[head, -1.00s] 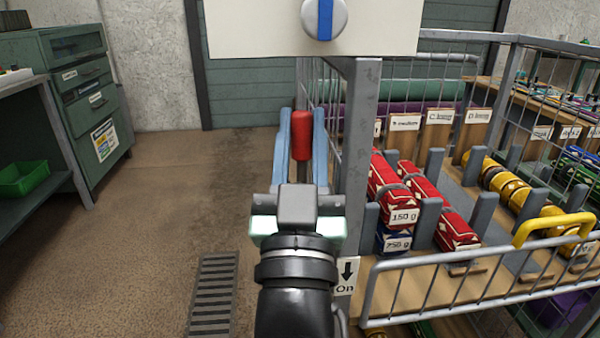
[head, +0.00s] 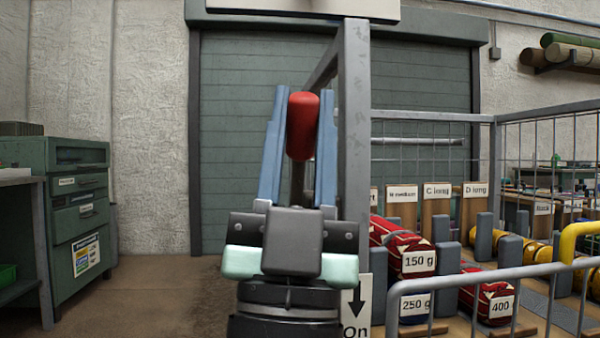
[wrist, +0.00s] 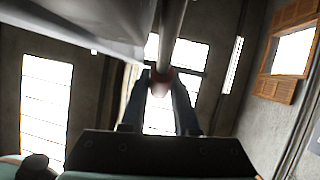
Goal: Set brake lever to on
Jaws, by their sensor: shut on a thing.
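The brake lever ends in a red knob (head: 303,126), which stands between the two blue fingers of my gripper (head: 303,130) in the head view. My gripper is shut on the knob, one finger on each side. In the wrist view, the knob (wrist: 161,84) shows dimly between the fingers, with the lever's grey rod (wrist: 172,35) running up from it. An "On" label (head: 356,307) with a downward arrow is on the front of the frame, right of and below my gripper. The lever's pivot is hidden.
A grey metal post (head: 354,150) stands close to the right of my gripper. Farther right is a rack with red rolls (head: 405,248), grey dividers and a wire rail (head: 480,285). A green drawer cabinet (head: 75,215) stands at the left. The floor between is open.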

